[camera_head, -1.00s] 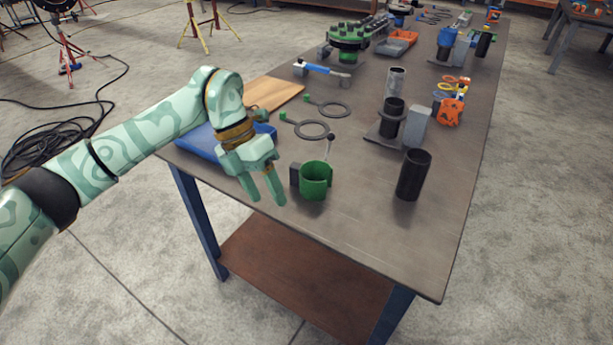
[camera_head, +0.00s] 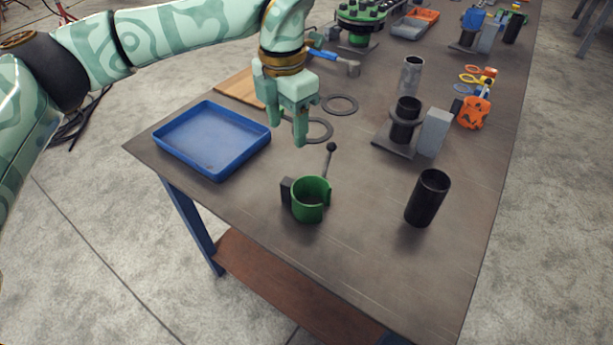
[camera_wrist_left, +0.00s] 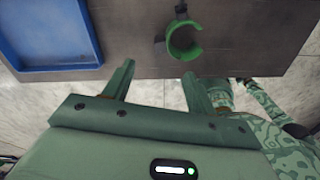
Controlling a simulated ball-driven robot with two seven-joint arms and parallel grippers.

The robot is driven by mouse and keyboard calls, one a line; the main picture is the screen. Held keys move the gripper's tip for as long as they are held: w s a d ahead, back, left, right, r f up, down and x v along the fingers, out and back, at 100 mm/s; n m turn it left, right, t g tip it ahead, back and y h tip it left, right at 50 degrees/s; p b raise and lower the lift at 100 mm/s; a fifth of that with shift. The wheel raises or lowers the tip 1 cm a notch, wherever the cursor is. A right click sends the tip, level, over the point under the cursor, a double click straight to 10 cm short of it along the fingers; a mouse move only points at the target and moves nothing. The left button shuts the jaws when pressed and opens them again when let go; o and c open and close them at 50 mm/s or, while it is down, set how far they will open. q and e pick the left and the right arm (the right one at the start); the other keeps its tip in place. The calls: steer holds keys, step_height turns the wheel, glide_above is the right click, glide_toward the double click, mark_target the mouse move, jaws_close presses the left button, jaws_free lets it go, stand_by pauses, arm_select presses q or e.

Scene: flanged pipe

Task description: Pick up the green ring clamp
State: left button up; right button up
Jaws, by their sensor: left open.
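The green ring clamp (camera_head: 311,203) stands on the table near its front edge, a C-shaped green band with a dark block on its left side and a thin black-knobbed lever behind it. In the left wrist view the clamp (camera_wrist_left: 184,53) lies beyond the fingertips, its opening facing right. My left gripper (camera_head: 286,135) is open and empty, pointing down, above and behind the clamp and apart from it. In the left wrist view my left gripper (camera_wrist_left: 158,72) shows its two fingers spread apart. My right gripper is not in view.
A blue tray (camera_head: 262,142) sits left of the clamp. A black cylinder (camera_head: 428,198) stands to the right. Flat dark rings (camera_head: 340,104) lie behind, near my gripper. A flanged black pipe (camera_head: 404,122) and grey block (camera_head: 434,132) stand farther back. Bare tabletop lies between clamp and cylinder.

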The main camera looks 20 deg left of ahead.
mark_target(293, 184)
arm_select(q)
step_height(293, 184, down, 10)
steer(key=b, duration=0.3)
steer(key=shift+w+f, duration=0.1)
steer(key=shift+f, duration=0.45)
steer(key=f, duration=0.1)
steer(key=f+b, duration=0.1)
steer(key=f, duration=0.1)
steer(key=f+b, duration=0.1)
steer(key=f, duration=0.1)
steer(key=shift+d+f, duration=0.1)
steer(key=shift+d, duration=0.2)
steer(key=shift+r, duration=0.2)
steer(key=shift+c, duration=0.7)
jaws_close()
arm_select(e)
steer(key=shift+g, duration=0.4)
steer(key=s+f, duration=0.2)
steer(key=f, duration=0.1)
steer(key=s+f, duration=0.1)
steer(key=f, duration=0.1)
